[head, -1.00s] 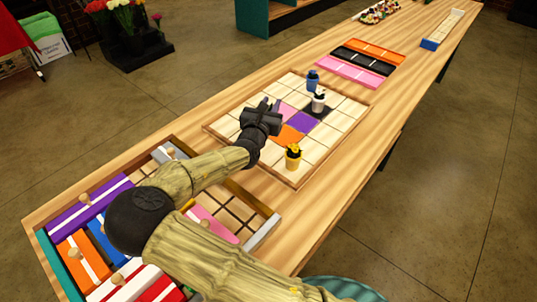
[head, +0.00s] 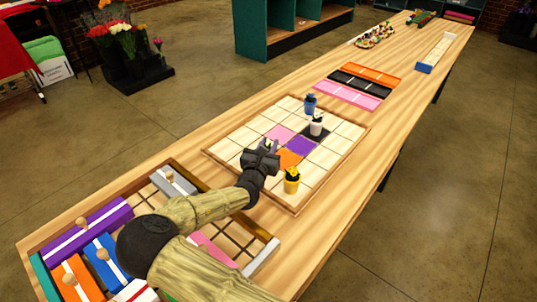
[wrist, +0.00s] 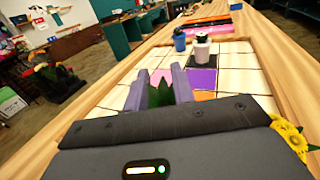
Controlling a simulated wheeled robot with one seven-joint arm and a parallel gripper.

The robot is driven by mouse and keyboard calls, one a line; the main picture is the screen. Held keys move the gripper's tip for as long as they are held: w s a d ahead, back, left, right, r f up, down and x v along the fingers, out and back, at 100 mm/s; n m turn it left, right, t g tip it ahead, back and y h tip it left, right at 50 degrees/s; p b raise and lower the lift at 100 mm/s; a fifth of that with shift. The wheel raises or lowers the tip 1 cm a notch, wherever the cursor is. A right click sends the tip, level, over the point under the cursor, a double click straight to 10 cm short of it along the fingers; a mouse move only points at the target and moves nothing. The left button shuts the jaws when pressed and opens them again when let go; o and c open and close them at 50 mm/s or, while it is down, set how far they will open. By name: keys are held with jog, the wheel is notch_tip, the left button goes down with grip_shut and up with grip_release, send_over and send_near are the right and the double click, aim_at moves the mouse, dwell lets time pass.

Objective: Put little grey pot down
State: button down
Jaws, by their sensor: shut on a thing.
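My gripper (head: 268,148) is over the left part of the tiled board (head: 345,131), near the pink and orange tiles. In the wrist view its two grey fingers (wrist: 160,92) are shut on a plant with dark green leaves (wrist: 159,97). Its small pot is hidden behind my gripper, so I cannot tell its colour or whether it touches the board. A white pot (head: 316,129) stands on the black tile, also in the wrist view (wrist: 201,50). A blue pot (head: 310,108) stands behind it.
A wooden tray of coloured blocks (head: 88,220) lies under my arm. Pink (head: 345,95), black and orange strips lie beyond the board. A long pale tray (head: 437,52) stands farther off. Several cream tiles on the board's right side are bare.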

jog(key=shift+f, duration=1.8)
jog(key=shift+f, duration=0.15)
jog(key=c, duration=1.2)
grip_release()
jog(key=shift+o, duration=0.2)
jog(key=shift+r, duration=0.2)
jog(key=shift+s+a+f, duration=0.1)
jog(key=shift+s+f, duration=0.05)
jog(key=shift+s, duration=0.2)
jog(key=b+v, duration=0.1)
jog(key=v, duration=0.5)
jog(key=shift+s+a, duration=0.1)
jog(key=shift+s, duration=0.3)
